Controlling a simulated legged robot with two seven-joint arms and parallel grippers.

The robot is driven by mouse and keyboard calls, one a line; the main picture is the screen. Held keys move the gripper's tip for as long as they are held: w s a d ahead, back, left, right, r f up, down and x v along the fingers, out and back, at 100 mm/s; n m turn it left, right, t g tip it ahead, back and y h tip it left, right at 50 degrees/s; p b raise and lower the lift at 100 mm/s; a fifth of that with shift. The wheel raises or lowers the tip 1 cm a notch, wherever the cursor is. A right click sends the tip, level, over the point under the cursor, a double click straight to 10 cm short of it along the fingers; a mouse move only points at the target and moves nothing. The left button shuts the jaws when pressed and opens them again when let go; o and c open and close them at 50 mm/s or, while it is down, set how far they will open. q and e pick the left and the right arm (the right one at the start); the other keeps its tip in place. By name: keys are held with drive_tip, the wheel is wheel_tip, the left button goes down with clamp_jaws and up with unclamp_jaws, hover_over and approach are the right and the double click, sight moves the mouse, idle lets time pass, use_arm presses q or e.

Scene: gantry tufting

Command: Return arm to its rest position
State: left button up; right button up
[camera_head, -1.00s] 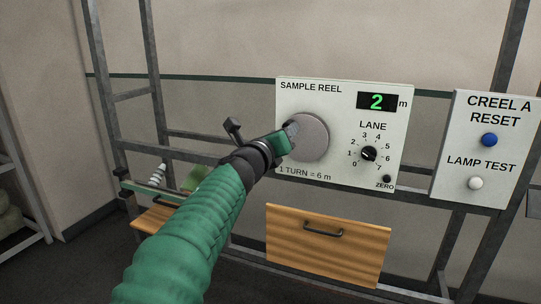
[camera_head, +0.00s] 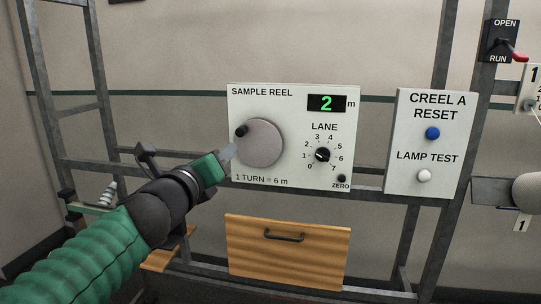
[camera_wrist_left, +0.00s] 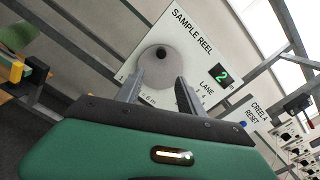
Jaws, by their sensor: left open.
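My left arm comes in from the lower left in the head view. Its gripper (camera_head: 229,152) is just in front of the left edge of the sample reel's round grey disc (camera_head: 263,146), below the dark crank knob (camera_head: 242,131). In the left wrist view the two fingers (camera_wrist_left: 158,92) are apart with nothing between them, and the disc (camera_wrist_left: 160,72) is beyond them. The sample reel panel (camera_head: 300,100) shows a green 2 m on its display (camera_head: 326,103). My right gripper is in neither view.
A creel reset panel (camera_head: 432,150) with a blue and a white button stands to the right. A wooden drawer (camera_head: 287,262) hangs below the reel panel. Grey metal frame posts (camera_head: 85,100) stand at left and right. A red-handled OPEN/RUN switch (camera_head: 502,45) is at the upper right.

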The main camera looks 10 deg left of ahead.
use_arm(q)
drive_tip(key=s+f+n+g+y+p, duration=0.1)
drive_tip(key=s+f+n+g+p, duration=0.15)
drive_tip(key=f+n, duration=0.75)
drive_tip(key=s+f+n+g+y+p, duration=0.15)
drive_tip(key=f+n+g, duration=0.3)
drive_tip(key=f, duration=0.95)
drive_tip(key=s+d+f+n+g+h+p, duration=0.1)
drive_tip(key=s+f+n+g, duration=0.7)
drive_tip(key=s+f+n, duration=0.8)
drive_tip(key=s+f+h+p, duration=0.1)
drive_tip(key=s+f+p, duration=0.1)
drive_tip(key=s, duration=0.3)
drive_tip(key=shift+s+d+f, duration=0.3)
drive_tip(key=shift+d+f, duration=0.05)
drive_tip(key=shift+f, duration=0.2)
drive_tip(key=shift+r, duration=0.1)
